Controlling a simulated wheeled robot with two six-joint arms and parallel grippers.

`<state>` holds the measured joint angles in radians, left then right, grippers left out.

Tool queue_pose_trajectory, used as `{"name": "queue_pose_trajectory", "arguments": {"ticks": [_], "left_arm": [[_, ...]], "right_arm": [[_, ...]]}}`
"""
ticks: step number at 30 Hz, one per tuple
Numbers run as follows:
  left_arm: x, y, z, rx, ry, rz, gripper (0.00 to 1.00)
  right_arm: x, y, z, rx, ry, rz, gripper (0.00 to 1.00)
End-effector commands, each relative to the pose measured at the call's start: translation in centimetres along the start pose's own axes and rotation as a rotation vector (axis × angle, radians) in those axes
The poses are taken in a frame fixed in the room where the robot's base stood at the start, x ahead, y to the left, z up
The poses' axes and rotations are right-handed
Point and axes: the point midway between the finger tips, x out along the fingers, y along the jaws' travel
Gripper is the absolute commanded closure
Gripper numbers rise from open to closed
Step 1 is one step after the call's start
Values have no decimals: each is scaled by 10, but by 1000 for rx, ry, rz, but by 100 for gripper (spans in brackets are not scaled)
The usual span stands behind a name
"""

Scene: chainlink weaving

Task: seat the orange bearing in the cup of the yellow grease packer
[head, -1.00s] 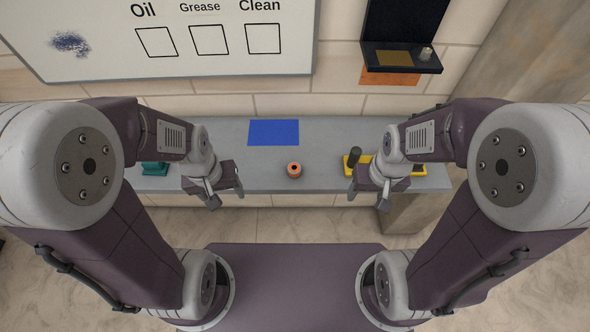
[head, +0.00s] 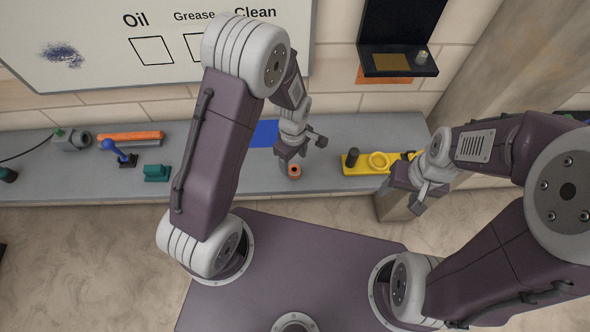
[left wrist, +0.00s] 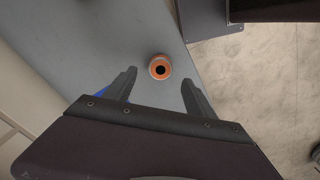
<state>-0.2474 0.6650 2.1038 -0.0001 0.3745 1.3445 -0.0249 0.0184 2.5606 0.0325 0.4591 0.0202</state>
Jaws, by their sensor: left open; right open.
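The orange bearing (head: 294,171) stands on the grey bench near its front edge. In the left wrist view the bearing (left wrist: 160,67) shows as a short ring with a dark hole, just beyond and between my open fingertips. My left gripper (head: 303,150) is open and empty, above and behind the bearing, apart from it. The yellow grease packer (head: 378,161) lies on the bench to the right, with a round yellow cup and a dark upright cylinder at its left end. My right gripper (head: 425,197) is open and empty, in front of the packer's right end, which the arm partly hides.
A blue mat (head: 264,134) lies behind the bearing, partly hidden by my left arm. A green block (head: 157,172), a blue-handled tool (head: 120,152) and an orange bar (head: 131,138) are at the left. The bench between bearing and packer is clear.

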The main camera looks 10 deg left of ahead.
Motion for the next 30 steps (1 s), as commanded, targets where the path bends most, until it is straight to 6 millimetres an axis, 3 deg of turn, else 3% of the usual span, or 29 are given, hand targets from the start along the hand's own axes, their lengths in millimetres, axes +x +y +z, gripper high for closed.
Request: {"name": "queue_pose_trajectory", "arguments": {"ticks": [7, 15, 22, 29, 30], "left_arm": [[14, -2, 2, 0, -1, -3, 36], [56, -5, 4, 0, 0, -1, 36], [59, -4, 4, 0, 0, 2, 36], [58, -4, 4, 0, 0, 2, 100], [58, -4, 4, 0, 0, 2, 100]], "right_arm": [[-6, 0, -1, 0, 0, 0, 40], [-16, 0, -2, 0, 0, 0, 40], [-15, 0, -2, 0, 0, 0, 40], [-15, 0, -2, 0, 0, 0, 40], [-15, 0, -2, 0, 0, 0, 40]]}}
